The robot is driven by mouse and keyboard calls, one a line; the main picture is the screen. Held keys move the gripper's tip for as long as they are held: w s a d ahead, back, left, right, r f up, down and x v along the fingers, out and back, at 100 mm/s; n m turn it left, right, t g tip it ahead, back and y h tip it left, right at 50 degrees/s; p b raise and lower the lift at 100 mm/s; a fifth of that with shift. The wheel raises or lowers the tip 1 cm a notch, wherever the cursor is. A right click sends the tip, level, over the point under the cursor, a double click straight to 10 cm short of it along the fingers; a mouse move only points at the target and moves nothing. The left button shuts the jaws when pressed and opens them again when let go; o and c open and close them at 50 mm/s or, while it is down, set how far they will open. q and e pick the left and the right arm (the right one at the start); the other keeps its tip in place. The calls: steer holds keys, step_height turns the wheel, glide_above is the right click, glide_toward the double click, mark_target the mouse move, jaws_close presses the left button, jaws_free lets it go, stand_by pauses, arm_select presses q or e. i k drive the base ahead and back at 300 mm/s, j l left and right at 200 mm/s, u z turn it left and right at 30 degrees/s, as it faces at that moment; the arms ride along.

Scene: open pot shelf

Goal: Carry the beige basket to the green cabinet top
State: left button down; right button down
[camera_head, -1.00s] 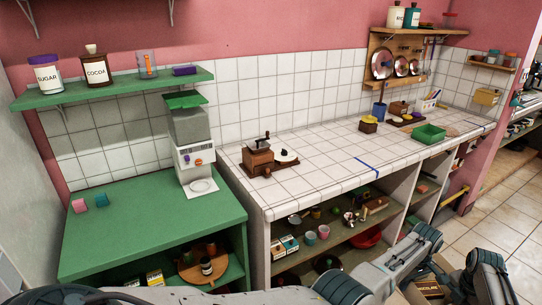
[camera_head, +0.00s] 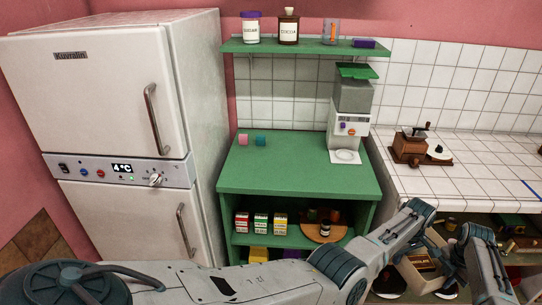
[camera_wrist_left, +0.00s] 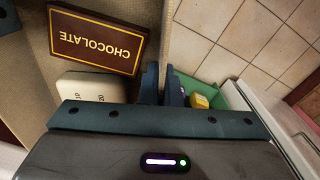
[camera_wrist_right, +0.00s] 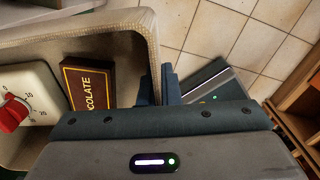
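The beige basket (camera_head: 418,284) is at the lower right of the head view, between my two forearms. It holds a brown chocolate box (camera_wrist_right: 90,88) and a white dial timer with a red knob (camera_wrist_right: 22,100). My left gripper (camera_wrist_left: 163,85) is shut on one basket wall. My right gripper (camera_wrist_right: 158,85) is shut on another part of the wall, whose rim (camera_wrist_right: 100,28) shows in the right wrist view. The green cabinet top (camera_head: 290,180) is in the middle of the head view, away from the basket. My arms partly hide the basket.
The top's front and middle are clear. A fridge (camera_head: 115,130) stands left; a tiled counter (camera_head: 455,175) is right.

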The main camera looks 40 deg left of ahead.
mark_target(286, 155)
steer(key=k+l+u, duration=0.1)
steer(key=u, duration=0.6)
steer(key=k+u, duration=0.15)
steer(key=u, duration=0.2)
